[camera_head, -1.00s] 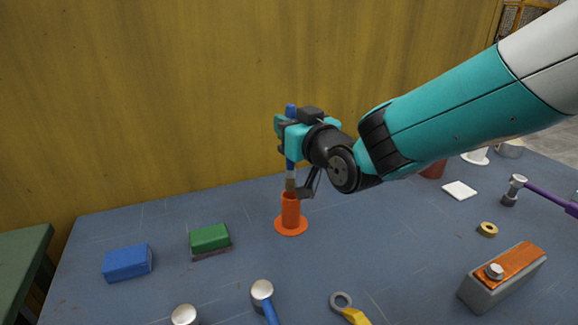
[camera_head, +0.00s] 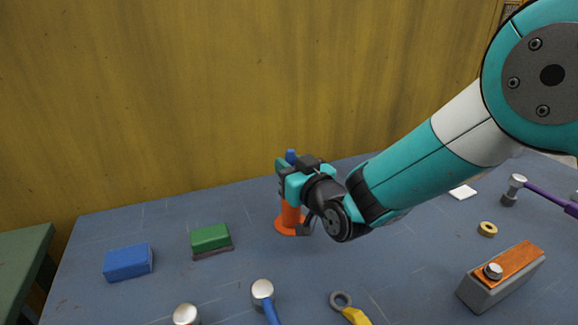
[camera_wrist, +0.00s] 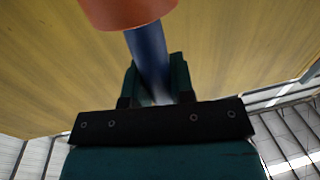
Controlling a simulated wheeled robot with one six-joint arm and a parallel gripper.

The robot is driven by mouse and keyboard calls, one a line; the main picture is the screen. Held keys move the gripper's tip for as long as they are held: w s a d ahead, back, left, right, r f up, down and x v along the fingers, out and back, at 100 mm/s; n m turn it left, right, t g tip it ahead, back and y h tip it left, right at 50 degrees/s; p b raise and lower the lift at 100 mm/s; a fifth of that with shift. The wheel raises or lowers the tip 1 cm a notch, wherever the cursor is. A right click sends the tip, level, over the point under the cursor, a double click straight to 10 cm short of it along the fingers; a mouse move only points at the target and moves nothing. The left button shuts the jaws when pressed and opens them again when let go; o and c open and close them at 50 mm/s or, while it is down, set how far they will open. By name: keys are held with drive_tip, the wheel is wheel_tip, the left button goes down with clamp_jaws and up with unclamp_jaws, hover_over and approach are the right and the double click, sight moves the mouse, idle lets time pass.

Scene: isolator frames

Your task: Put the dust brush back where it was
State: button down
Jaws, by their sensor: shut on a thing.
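My gripper (camera_head: 288,180) is shut on the blue handle of the dust brush (camera_head: 291,156), whose top end sticks up above the jaws. The brush is held about upright over the orange holder (camera_head: 290,220), a tube with a round flange standing on the table. In the wrist view the blue brush handle (camera_wrist: 149,52) runs from between the jaws (camera_wrist: 158,88) to the orange holder (camera_wrist: 125,10). The bristles are out of sight, and the brush's lower end appears to be inside the holder. My gripper covers the holder's upper part in the head view.
A green block (camera_head: 210,237) and a blue block (camera_head: 128,262) lie to the left on the blue-grey table (camera_head: 180,285). Hammers and a yellow-handled wrench (camera_head: 350,308) lie in front. A grey block with an orange top (camera_head: 515,268) stands right. A yellow wall (camera_head: 180,100) is behind.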

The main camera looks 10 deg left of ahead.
drive_tip(key=c, duration=1)
unclamp_jaws()
drive_tip(key=shift+r+p, duration=0.25)
drive_tip(key=shift+p, duration=0.15)
drive_tip(key=s+d+g+h+b, duration=0.2)
drive_tip(key=s+d+g+h, duration=0.1)
drive_tip(key=s+d, duration=0.6)
drive_tip(key=s+d+f+m+g+h+b, duration=0.1)
drive_tip(key=s+d+g, duration=0.4)
drive_tip(key=s+d, duration=0.5)
drive_tip(key=s+d+m+g+h+b, duration=0.1)
drive_tip(key=s+d+g+h+b, duration=0.2)
drive_tip(key=s+d, duration=0.6)
drive_tip(key=shift+s+d+f+g+h, duration=0.1)
drive_tip(key=shift+s+d+g+h, duration=0.1)
drive_tip(key=shift+g+h, duration=0.25)
drive_tip(key=shift+s+d+f+g+h, duration=0.1)
drive_tip(key=shift+d+g+h, duration=0.05)
drive_tip(key=shift+g+h, duration=0.25)
